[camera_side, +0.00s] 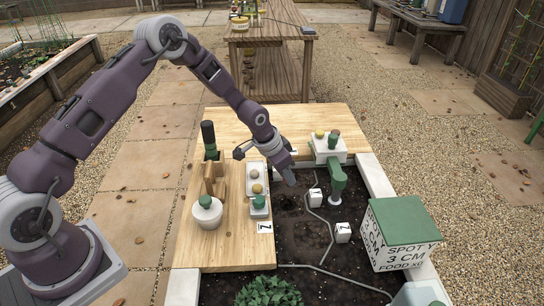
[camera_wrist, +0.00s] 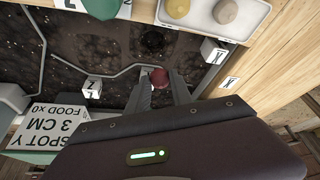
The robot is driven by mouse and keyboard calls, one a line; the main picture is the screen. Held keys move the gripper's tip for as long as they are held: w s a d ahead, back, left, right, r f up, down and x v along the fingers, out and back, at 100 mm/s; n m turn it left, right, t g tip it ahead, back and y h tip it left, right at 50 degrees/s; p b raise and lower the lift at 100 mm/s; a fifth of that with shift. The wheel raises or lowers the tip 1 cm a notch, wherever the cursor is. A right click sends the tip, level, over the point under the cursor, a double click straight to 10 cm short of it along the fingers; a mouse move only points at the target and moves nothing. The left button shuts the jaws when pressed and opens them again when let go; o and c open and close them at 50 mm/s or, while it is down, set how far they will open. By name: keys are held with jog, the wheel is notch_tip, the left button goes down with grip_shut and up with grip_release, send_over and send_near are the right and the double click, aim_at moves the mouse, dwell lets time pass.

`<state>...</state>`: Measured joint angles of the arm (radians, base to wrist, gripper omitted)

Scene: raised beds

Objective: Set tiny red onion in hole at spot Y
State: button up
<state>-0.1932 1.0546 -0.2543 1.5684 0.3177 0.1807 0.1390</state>
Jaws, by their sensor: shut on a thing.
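My gripper (camera_wrist: 162,82) is shut on a small dark red onion (camera_wrist: 159,78), held between its fingertips in the wrist view. In the side view my gripper (camera_side: 288,178) hangs over the left part of the dark soil bed (camera_side: 300,235); the onion cannot be made out there. A round dark hole (camera_wrist: 152,40) shows in the soil beyond the onion in the wrist view. The onion looks apart from it; its height above the soil is hard to tell. A white box with a green lid (camera_side: 403,240) reads "SPOT Y 3 CM" and stands on the right edge.
Small white marker blocks (camera_side: 315,197) (camera_side: 343,232) stand in the soil beside a thin grey hose (camera_side: 328,235). A white tray (camera_wrist: 243,30) holds round yellow and tan pieces. A leafy plant (camera_side: 268,292) is at the front.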

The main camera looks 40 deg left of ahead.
jog(key=shift+s+d+f, duration=0.15)
jog(key=shift+d+f, duration=0.15)
jog(key=shift+f, duration=0.05)
notch_tip(320, 180, down, 9)
jog(key=shift+r, duration=0.1)
dwell(0.4)
jog(key=o, duration=1.1)
jog(key=shift+c, duration=0.2)
jog(key=shift+r, duration=6)
